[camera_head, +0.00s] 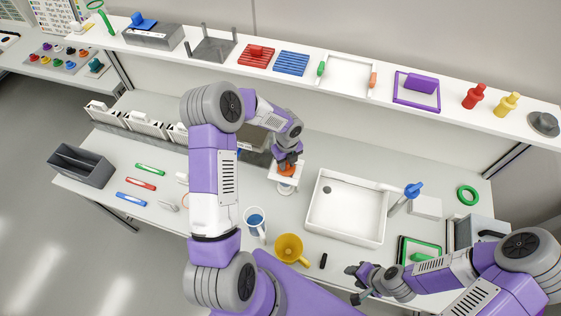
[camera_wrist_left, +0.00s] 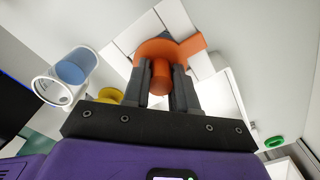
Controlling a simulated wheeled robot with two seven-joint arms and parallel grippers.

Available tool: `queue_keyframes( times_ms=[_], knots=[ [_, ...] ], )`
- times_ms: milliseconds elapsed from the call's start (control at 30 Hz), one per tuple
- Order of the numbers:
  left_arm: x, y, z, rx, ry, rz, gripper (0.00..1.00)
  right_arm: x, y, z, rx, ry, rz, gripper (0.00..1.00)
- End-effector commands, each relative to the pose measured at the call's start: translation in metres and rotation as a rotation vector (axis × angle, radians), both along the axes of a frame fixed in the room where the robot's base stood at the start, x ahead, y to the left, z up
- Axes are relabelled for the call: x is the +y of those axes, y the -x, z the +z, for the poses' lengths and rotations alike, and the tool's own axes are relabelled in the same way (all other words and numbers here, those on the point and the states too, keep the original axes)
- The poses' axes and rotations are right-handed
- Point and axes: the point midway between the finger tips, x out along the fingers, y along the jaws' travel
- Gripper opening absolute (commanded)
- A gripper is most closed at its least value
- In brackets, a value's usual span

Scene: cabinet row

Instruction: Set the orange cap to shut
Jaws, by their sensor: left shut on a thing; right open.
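The orange cap (camera_head: 287,171) sits on a white block (camera_head: 285,184) on the worktop, just left of the white basin. In the left wrist view, the cap (camera_wrist_left: 187,50) shows a curved orange body and a round stem (camera_wrist_left: 160,78). My left gripper (camera_head: 289,158) reaches it from above. In the left wrist view, the fingers of my left gripper (camera_wrist_left: 163,72) stand on both sides of the stem, shut on it. The gripper partly hides the cap in the head view. My right gripper (camera_head: 356,282) is open and empty near the front edge, away from the cap.
A white basin (camera_head: 325,224) lies right of the cap. A white mug with blue inside (camera_head: 255,228) and a yellow mug (camera_head: 289,250) stand in front of it. A grey box (camera_head: 262,158) is close behind my left arm. A shelf (camera_head: 310,98) runs along the back.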

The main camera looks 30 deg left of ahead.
Motion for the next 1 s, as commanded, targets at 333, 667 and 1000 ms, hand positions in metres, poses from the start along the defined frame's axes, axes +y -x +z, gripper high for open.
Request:
queue_keyframes(
  times_ms=[333, 667, 1000],
  knots=[
    [-0.0024, -0.0034, 0.0005, -0.003, -0.003, -0.029, 0.00, -0.0001, 0.0001, 0.0005, 0.000, 0.000, 0.000, 0.46],
    [-0.0020, -0.0028, 0.0003, -0.002, -0.002, -0.026, 0.52, -0.0001, 0.0001, 0.0005, 0.000, 0.000, 0.000, 0.46],
    [-0.0026, -0.0029, 0.0031, -0.003, -0.001, -0.025, 0.53, 0.0000, 0.0001, 0.0004, 0.000, 0.000, 0.000, 0.46]
  ],
)
